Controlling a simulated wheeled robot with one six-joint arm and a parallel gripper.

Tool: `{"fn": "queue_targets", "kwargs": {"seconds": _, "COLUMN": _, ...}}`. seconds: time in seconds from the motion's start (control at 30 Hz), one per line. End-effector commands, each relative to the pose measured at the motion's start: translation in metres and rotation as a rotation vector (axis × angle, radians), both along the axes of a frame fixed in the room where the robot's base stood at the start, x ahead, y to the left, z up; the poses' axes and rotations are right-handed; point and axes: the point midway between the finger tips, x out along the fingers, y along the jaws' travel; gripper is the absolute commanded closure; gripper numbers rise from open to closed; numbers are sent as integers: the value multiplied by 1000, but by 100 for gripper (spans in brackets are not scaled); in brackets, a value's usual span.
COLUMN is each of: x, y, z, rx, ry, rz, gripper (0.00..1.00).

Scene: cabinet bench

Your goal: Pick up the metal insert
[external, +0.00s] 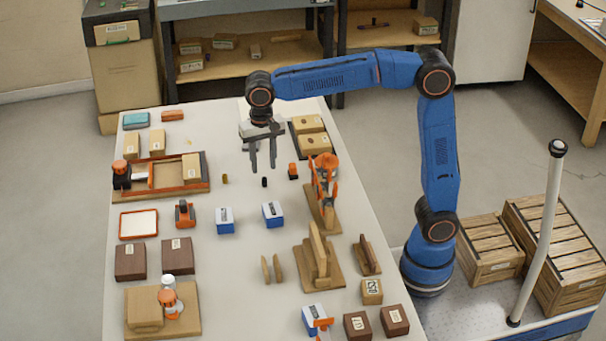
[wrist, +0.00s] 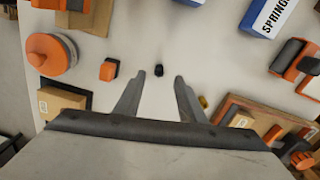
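Two small pieces stand apart on the white tabletop: a dark one (external: 264,182), also in the wrist view (wrist: 159,71), and a brass-coloured one (external: 225,179), also in the wrist view (wrist: 203,102). I cannot tell for sure which is the metal insert; the brass-coloured one looks metallic. My gripper (external: 263,168) points down above the table with its fingers spread and nothing between them. In the wrist view the dark piece shows between and just beyond the fingertips (wrist: 160,80). The brass-coloured piece is outside the fingers, to the right.
An orange block (external: 293,170) is right of the dark piece, near an orange clamp-like stand (external: 324,180). Two blue-and-white boxes (external: 225,220) (external: 273,214) are nearer the camera. A wooden tray with orange edges (external: 140,190) lies left. The table around both small pieces is clear.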

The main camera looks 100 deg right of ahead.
Motion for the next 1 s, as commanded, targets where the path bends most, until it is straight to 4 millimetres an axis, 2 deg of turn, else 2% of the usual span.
{"fn": "queue_targets", "kwargs": {"seconds": 0.4, "x": -1, "y": -3, "z": -46, "rx": 0, "ry": 1, "rz": 0, "gripper": 64}}
{"fn": "queue_targets", "kwargs": {"seconds": 0.73, "x": -1, "y": -3, "z": -52, "rx": 0, "ry": 0, "rz": 0, "gripper": 64}}
{"fn": "queue_targets", "kwargs": {"seconds": 0.77, "x": -1, "y": -3, "z": -52, "rx": 0, "ry": 0, "rz": 0, "gripper": 68}}
{"fn": "queue_targets", "kwargs": {"seconds": 0.9, "x": -1, "y": -3, "z": -52, "rx": 0, "ry": 0, "rz": 0, "gripper": 100}}
{"fn": "queue_targets", "kwargs": {"seconds": 1.0, "x": 0, "y": -3, "z": -52, "rx": 0, "ry": 0, "rz": 0, "gripper": 100}}
